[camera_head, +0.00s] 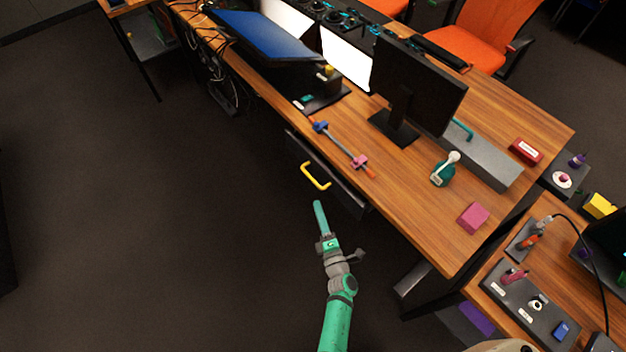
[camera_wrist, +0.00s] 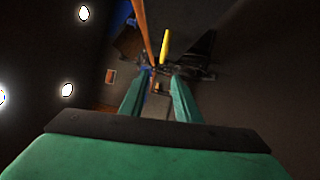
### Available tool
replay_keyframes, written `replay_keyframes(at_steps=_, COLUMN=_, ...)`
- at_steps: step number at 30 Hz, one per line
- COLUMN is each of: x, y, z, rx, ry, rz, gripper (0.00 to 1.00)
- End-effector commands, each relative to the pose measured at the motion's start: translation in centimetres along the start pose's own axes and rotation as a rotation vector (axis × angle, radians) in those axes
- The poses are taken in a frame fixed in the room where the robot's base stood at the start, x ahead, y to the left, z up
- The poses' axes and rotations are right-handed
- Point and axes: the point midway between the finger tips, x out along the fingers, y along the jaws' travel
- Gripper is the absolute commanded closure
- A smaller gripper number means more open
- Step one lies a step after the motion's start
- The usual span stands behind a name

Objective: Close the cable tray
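A dark tray (camera_head: 345,190), which I take to be the cable tray, shows under the front edge of the wooden desk. A yellow bar handle (camera_head: 315,176) is on its front. How far the tray stands out from the desk is hard to tell. My gripper (camera_head: 319,204) is in front of and below the handle in the head view, apart from it. In the wrist view, the two green fingers (camera_wrist: 160,77) are spread with nothing between them. The yellow handle (camera_wrist: 165,46) shows beyond the fingertips, with the dark tray (camera_wrist: 196,52) to its right.
The desk (camera_head: 420,225) holds a monitor (camera_head: 420,85), a rod with blue and pink clamps (camera_head: 341,146), a teal bottle-like object (camera_head: 443,172) and a pink block (camera_head: 473,217). A second desk with panels (camera_head: 530,300) stands at lower right. The floor (camera_head: 170,220) left of my arm is clear.

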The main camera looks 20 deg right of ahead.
Motion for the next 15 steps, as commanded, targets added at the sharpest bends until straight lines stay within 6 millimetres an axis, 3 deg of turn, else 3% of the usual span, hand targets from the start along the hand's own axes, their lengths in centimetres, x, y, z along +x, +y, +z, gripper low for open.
replay_keyframes(at_steps=4, x=1.6, y=-0.5, z=1.3, rx=-0.065, ry=0.008, rz=-0.001, gripper=0.70)
replay_keyframes(at_steps=10, x=3.2, y=-0.5, z=1.5, rx=-0.081, ry=0.012, rz=0.001, gripper=0.70)
replay_keyframes(at_steps=15, x=6.0, y=-0.5, z=1.6, rx=-0.079, ry=0.011, rz=0.002, gripper=0.70)
